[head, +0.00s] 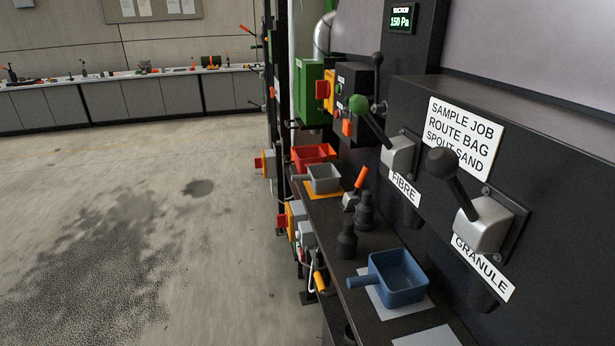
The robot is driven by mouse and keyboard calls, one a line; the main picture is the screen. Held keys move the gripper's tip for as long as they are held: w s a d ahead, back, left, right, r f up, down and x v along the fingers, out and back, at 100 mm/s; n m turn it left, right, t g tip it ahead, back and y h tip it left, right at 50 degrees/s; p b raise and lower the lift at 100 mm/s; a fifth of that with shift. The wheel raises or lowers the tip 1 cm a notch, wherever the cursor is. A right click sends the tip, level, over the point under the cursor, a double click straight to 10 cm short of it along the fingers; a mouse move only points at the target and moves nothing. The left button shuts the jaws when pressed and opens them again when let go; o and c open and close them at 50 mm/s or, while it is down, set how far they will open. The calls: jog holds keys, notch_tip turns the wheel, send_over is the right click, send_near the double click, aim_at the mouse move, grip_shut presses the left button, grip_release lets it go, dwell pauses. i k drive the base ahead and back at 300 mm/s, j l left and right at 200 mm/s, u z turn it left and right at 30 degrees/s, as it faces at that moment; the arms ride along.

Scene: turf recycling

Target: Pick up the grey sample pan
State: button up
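The grey sample pan (324,179) is a small open square pan on the narrow dark shelf, right of centre in the head view. It sits upright on a yellow-orange mat (322,195), with its short handle pointing left. A red pan (314,154) stands just behind it. A blue pan (397,277) stands nearer on a white mat (408,308), its handle also pointing left. My gripper is not in view.
Dark knobbed fittings (347,240) and an orange-handled lever (358,186) stand on the shelf between the grey and blue pans. Large levers (458,190) jut from the dark panel above the shelf. The concrete floor (180,220) at left is open.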

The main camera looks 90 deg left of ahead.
aim_at(313, 180)
jog(key=u, duration=2.4)
jog(key=i+u, duration=0.25)
jog(key=u, duration=0.15)
jog(key=i+l+u, duration=0.2)
jog(key=u, duration=0.25)
